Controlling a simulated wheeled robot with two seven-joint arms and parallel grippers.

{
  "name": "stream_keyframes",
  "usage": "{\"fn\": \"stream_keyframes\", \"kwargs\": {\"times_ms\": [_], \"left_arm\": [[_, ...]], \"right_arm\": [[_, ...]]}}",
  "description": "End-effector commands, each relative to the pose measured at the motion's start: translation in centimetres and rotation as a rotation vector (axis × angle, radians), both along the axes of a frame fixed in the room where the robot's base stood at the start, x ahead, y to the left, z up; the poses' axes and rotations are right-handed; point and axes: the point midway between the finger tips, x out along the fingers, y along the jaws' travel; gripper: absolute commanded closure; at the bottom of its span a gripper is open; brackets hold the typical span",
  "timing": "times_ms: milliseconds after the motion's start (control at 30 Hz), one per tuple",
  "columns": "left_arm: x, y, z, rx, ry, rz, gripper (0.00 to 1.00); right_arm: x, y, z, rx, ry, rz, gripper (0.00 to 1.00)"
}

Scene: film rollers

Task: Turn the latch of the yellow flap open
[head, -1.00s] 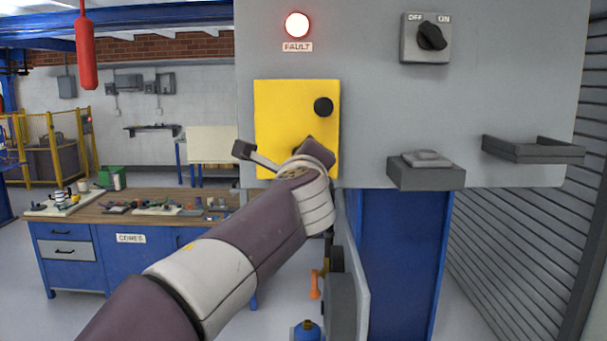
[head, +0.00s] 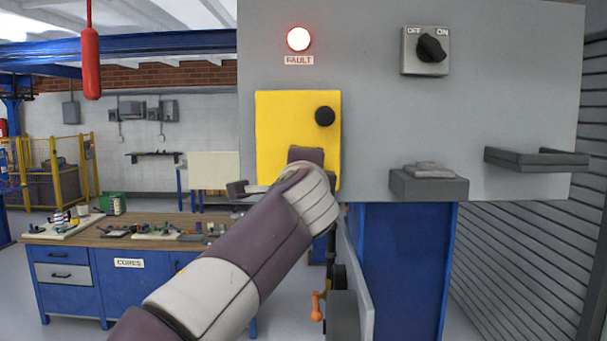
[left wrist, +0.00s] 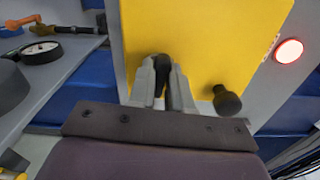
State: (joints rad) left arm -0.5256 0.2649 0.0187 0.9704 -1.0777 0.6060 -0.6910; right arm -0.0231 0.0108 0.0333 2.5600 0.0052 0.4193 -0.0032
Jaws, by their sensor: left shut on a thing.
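The yellow flap (head: 283,115) is on the front of the grey cabinet and looks closed. A round black knob (head: 325,116) stands out at its upper right; the knob also shows in the left wrist view (left wrist: 227,100). The black latch (left wrist: 162,75) shows in the left wrist view, between the two fingers of my left gripper (left wrist: 162,85), which is shut on it. In the head view my left gripper and wrist cover the lower part of the flap and hide the latch. My right gripper is out of view.
A blue workbench (head: 130,285) with several small parts stands at the left.

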Motion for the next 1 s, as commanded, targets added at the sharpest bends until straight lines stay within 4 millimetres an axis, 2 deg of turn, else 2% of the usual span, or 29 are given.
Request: {"fn": "stream_keyframes", "kwargs": {"times_ms": [367,400,433,467,767,867,1000], "left_arm": [[0.0,0.0,0.0,-0.003,-0.001,0.000,1.00],[0.0,0.0,0.0,-0.003,-0.001,0.000,0.72],[0.0,0.0,0.0,-0.003,0.000,0.000,0.62],[0.0,0.0,0.0,-0.003,0.000,0.000,0.57],[-0.3,0.0,-0.1,-0.003,-0.001,0.000,0.57],[-1.8,-0.1,-0.4,-0.004,-0.004,-0.003,0.57],[-5.6,-0.1,-0.8,-0.005,-0.004,-0.004,0.57]], "right_arm": [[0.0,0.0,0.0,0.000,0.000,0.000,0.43],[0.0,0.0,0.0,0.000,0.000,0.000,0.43],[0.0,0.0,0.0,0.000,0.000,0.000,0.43],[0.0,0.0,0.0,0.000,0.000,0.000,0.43],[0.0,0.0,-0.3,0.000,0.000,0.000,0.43],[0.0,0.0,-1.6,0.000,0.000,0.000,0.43],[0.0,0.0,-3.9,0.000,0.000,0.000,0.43]]}}
